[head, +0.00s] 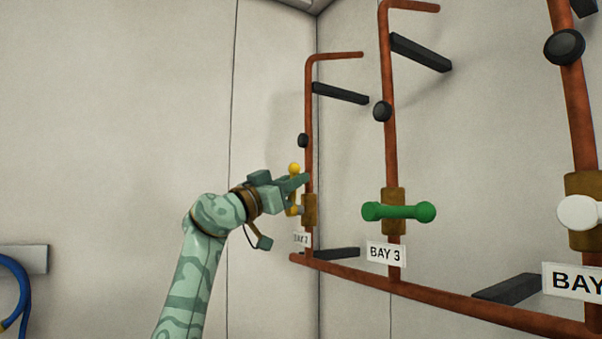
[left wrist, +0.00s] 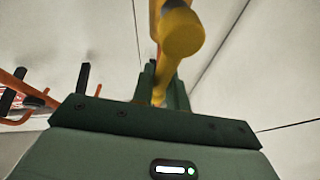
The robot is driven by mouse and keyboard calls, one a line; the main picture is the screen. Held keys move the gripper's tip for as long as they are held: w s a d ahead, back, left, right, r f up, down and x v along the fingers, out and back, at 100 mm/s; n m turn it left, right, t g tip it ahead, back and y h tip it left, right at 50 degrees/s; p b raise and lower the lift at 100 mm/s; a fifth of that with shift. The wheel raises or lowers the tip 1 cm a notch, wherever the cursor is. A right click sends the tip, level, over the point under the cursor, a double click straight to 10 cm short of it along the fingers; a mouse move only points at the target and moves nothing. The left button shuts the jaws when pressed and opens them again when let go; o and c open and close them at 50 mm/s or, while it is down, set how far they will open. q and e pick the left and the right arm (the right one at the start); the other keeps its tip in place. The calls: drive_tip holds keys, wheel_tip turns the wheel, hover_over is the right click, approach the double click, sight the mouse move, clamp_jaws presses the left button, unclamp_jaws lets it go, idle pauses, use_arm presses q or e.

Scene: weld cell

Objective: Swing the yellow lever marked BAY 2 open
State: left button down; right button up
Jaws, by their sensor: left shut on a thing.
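The yellow lever (head: 294,169) is on the leftmost copper pipe in the head view. Its round knob shows above my fingers and a lower part shows just below them, beside the brass valve body (head: 309,210). My left gripper (head: 299,183) is shut on the yellow lever and hides its middle. In the left wrist view the lever's yellow knob end (left wrist: 183,34) stands out close above the fingers (left wrist: 162,88). A small white label (head: 301,239) hangs below this valve; its number is too small to read surely. My right gripper is not in view.
A green lever (head: 398,211) marked BAY 3 is on the pipe to the right. A white lever (head: 580,212) is at the right edge. Black brackets (head: 340,93) and round black knobs (head: 382,111) stick out along the pipes. A blue hose (head: 18,290) hangs at lower left.

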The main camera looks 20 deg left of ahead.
use_arm(q)
drive_tip(key=shift+a+n, duration=0.1)
drive_tip(key=shift+n, duration=0.2)
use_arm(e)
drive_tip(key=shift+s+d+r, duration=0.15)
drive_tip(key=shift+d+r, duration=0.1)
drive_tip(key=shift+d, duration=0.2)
use_arm(q)
drive_tip(key=c, duration=1.4)
unclamp_jaws()
drive_tip(key=shift+w, duration=0.1)
